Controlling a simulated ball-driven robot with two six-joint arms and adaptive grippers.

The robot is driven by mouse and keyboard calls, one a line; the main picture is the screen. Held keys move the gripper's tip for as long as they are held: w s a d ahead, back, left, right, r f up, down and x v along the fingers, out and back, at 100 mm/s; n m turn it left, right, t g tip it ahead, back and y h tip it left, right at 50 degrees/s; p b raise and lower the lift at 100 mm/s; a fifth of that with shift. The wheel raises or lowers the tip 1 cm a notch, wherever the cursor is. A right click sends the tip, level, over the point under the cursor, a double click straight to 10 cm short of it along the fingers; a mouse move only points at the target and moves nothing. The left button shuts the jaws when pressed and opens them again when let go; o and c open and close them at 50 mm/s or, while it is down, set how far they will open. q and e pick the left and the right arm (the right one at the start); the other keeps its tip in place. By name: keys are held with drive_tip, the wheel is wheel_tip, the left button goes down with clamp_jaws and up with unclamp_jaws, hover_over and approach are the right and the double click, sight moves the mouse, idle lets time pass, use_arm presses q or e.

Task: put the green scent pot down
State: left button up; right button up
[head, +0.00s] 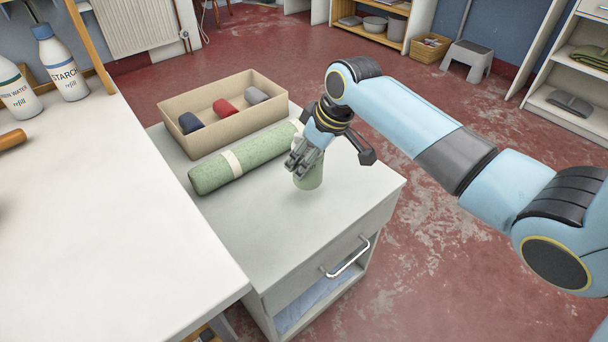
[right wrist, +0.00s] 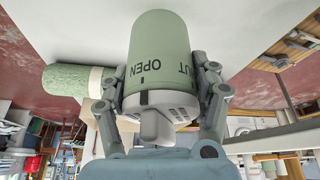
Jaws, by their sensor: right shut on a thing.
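The green scent pot (head: 309,179) is at the right part of the grey cabinet top (head: 275,220). My right gripper (head: 305,157) reaches down over it and is shut on it. In the right wrist view the pot (right wrist: 160,55) sits between the two fingers (right wrist: 165,100), with "OPEN" and part of another word on its side and a grey and white end towards the palm. In the head view the pot looks upright, its base at or very near the cabinet top; I cannot tell if it touches. My left gripper is not in view.
A rolled green towel (head: 240,160) with pale bands lies just left of the pot. Behind it stands a cardboard box (head: 195,149) with several rolled cloths. The cabinet top in front is clear. A white worktop (head: 100,210) with bottles (head: 62,68) is at the left.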

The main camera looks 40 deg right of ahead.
drive_tip(key=shift+w+a+f, duration=0.15)
drive_tip(key=shift+w+f, duration=0.05)
wheel_tip(320, 180, down, 4)
drive_tip(key=shift+b, duration=0.75)
drive_tip(key=shift+r, duration=0.1)
drive_tip(key=o, duration=1.3)
drive_tip(key=shift+c, duration=0.2)
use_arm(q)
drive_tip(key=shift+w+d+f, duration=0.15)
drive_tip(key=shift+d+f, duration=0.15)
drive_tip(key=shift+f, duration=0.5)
